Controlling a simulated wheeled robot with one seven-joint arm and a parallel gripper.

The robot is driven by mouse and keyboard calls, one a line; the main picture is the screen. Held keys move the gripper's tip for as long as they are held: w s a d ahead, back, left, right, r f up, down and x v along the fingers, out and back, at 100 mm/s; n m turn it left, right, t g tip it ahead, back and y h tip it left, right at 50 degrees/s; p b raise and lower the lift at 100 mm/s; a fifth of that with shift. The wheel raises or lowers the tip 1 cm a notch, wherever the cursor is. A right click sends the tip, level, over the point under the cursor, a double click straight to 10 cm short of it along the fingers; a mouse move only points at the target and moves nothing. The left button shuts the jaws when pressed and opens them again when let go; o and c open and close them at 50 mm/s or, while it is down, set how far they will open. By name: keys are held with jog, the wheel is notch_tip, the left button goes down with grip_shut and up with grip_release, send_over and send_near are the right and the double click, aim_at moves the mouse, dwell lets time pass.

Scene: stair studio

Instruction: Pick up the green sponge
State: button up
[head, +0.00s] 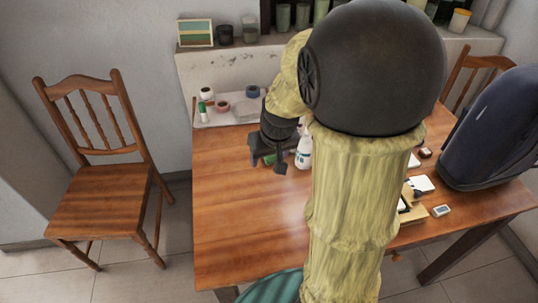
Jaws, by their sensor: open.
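My gripper (267,164) is over the left part of the wooden table, pointing down, with its dark fingers apart. A small green patch (269,158) shows between and behind the fingers. It is probably the green sponge, but most of it is hidden by my gripper. I cannot tell whether the fingers touch it.
A white spray bottle (304,152) stands just right of my gripper. A tray (232,120) with tape rolls and a green-capped item is behind. A dark blue bag (492,130) and small items are at the right. The table's left front (235,225) is clear.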

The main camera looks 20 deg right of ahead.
jog(key=w+d+r+t, duration=0.1)
jog(key=w+d+r, duration=0.2)
jog(key=w+d, duration=0.2)
jog(key=shift+w+d, duration=0.2)
jog(key=shift+d, duration=0.1)
jog(key=b+x, duration=0.2)
jog(key=x, duration=0.9)
jog(key=shift+d+f, duration=0.1)
jog(key=shift+f, duration=0.2)
jog(key=shift+w+f, duration=0.15)
jog(key=shift+f, duration=0.05)
jog(key=x, duration=0.5)
jog(key=shift+w+f+b, duration=0.1)
jog(key=shift+w+b, duration=0.05)
jog(key=shift+b, duration=0.2)
